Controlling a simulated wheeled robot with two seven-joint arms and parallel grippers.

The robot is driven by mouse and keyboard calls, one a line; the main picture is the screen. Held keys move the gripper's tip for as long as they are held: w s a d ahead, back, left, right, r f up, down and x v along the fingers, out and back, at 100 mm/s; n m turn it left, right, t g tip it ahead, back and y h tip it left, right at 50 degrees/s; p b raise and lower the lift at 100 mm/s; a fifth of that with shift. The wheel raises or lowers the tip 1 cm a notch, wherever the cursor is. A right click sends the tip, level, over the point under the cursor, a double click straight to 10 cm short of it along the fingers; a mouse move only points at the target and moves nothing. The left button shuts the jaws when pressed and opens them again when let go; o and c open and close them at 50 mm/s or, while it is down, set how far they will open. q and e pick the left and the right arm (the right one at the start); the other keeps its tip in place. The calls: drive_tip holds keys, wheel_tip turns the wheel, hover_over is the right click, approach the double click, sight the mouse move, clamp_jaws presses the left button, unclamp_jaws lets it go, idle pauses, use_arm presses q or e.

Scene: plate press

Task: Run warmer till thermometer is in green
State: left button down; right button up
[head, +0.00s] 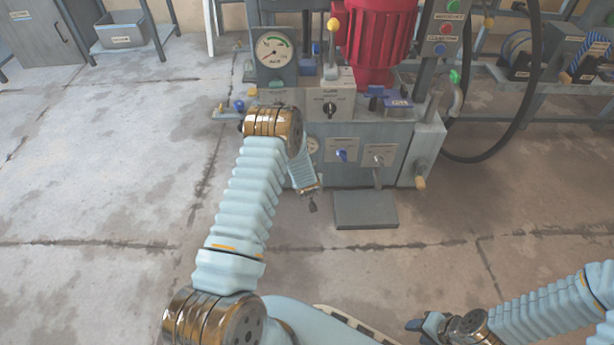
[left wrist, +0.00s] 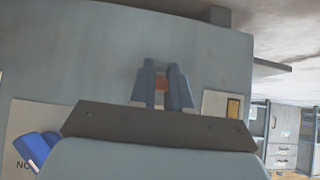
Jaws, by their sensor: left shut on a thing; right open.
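The round thermometer dial (head: 273,48) is at the upper left of the grey machine (head: 400,140) in the head view. It has a green band along its top; its thin needle is too small to read surely. My left arm reaches to the machine's front and hides part of it. My left gripper (left wrist: 161,88) shows in the left wrist view, shut on a small orange-red thing (left wrist: 161,84) in front of a grey panel. Its fingers cover most of that thing. My right gripper (head: 428,325) is open and empty at the lower right, well away from the machine.
A yellow-knobbed lever (head: 333,26), a black rotary knob (head: 329,109), a blue switch (head: 342,155) and a red motor (head: 378,40) are on the machine. A button box (head: 441,28) stands to the right. A dark plate (head: 365,210) lies at its foot. Floor at left is clear.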

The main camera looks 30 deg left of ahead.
use_arm(q)
drive_tip(key=shift+r+g+h+p, duration=0.15)
drive_tip(key=shift+g+h+p, duration=0.15)
drive_tip(key=shift+g, duration=0.2)
drive_tip(key=c, duration=1.1)
unclamp_jaws()
drive_tip(key=shift+s+r, duration=0.1)
drive_tip(key=shift+r, duration=0.15)
drive_tip(key=p+v, duration=0.2)
drive_tip(key=v, duration=1.1)
drive_tip(key=shift+r+p, duration=0.1)
drive_tip(key=shift+p, duration=0.2)
